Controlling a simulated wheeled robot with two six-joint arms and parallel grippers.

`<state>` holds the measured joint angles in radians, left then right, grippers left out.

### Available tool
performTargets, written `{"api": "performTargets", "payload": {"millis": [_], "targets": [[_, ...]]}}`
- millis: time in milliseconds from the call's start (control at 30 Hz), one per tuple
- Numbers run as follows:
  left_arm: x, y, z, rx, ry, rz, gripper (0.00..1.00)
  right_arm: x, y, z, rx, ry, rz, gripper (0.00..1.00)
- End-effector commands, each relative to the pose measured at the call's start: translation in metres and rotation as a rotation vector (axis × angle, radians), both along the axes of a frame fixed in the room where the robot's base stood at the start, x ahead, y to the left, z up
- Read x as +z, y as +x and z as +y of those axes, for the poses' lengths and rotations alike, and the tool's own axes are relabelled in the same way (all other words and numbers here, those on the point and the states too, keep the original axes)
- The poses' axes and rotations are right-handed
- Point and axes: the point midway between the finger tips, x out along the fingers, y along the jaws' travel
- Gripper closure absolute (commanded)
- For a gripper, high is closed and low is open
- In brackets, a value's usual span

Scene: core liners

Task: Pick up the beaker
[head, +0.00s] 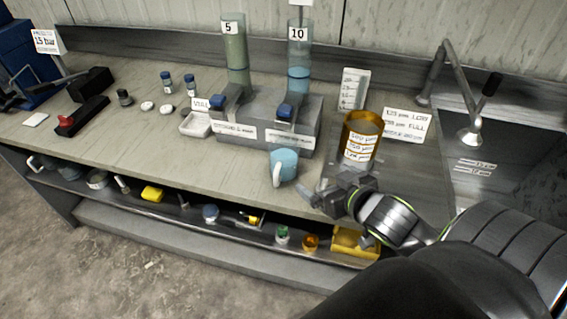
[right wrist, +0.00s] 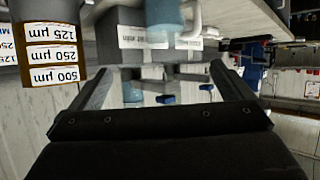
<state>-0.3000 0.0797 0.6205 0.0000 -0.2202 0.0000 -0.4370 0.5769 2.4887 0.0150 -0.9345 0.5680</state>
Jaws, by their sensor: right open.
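My left gripper is not in view.
A blue mug (head: 286,165) stands left of my right gripper. The sieve stack also shows in the wrist view (right wrist: 52,60). The grey block (head: 262,120) carries two tall tubes. A white sign (head: 405,126) and a sink with a tap (head: 470,130) are at right.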

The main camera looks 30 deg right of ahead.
Motion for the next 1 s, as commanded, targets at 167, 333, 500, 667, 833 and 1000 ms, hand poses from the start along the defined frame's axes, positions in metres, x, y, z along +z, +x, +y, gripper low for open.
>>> {"api": "performTargets", "payload": {"millis": [167, 333, 500, 667, 833, 1000], "targets": [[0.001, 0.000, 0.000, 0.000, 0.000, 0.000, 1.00, 0.010, 0.016, 0.002, 0.023, 0.019, -0.056, 0.00], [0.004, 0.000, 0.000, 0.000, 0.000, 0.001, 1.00, 0.000, 0.043, 0.000, 0.022, 0.023, -0.057, 0.00], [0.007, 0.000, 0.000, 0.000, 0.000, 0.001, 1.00, -0.012, 0.072, -0.003, 0.023, 0.020, -0.055, 0.00], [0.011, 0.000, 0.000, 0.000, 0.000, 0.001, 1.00, -0.023, 0.096, -0.004, 0.023, 0.020, -0.054, 0.00], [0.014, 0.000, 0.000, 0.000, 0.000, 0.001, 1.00, -0.031, 0.114, -0.006, 0.024, 0.019, -0.053, 0.00], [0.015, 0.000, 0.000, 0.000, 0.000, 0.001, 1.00, -0.035, 0.120, -0.007, 0.024, 0.018, -0.052, 0.00]]}}
